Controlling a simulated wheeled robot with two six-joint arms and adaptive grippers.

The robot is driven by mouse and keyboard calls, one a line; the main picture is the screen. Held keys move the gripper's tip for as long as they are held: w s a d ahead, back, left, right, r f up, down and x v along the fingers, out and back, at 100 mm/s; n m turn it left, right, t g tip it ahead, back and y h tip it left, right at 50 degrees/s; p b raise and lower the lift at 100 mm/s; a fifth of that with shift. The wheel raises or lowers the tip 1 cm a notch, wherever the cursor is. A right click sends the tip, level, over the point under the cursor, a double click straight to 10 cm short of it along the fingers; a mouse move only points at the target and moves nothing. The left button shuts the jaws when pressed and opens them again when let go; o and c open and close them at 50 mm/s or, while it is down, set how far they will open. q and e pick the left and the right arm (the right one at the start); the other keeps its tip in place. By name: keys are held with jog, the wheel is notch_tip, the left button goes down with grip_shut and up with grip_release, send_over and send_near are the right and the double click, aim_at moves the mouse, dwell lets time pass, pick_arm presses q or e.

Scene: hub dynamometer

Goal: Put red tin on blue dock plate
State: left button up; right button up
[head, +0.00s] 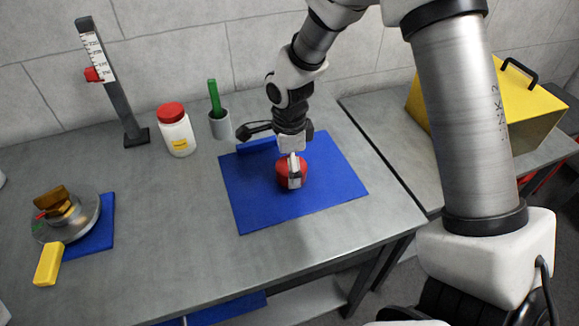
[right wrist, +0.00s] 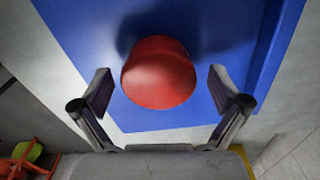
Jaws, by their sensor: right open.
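The red tin (head: 283,174) appears to stand upright on the large blue dock plate (head: 264,212), near its middle. The plate has a raised strip along its back edge. In the right wrist view, the tin's round red top (right wrist: 158,72) lies over the blue plate (right wrist: 85,25). My right gripper (head: 293,168) points down over the tin, and one finger hides part of it in the head view. The right wrist view shows its fingers (right wrist: 160,90) open on either side of the tin, with a gap at each side. My left gripper is not in view.
A white jar with a red lid (head: 177,132) and a grey cup with a green stick (head: 219,124) stand behind the plate. A scale post (head: 112,85) stands at the back left. A metal disc (head: 73,222) and a yellow block (head: 48,264) lie at left. A yellow box (head: 530,110) is at right.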

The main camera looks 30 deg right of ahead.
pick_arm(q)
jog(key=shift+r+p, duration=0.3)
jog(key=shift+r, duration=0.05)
pick_arm(e)
notch_tip(320, 180, up, 11)
jog(key=shift+r, duration=0.15)
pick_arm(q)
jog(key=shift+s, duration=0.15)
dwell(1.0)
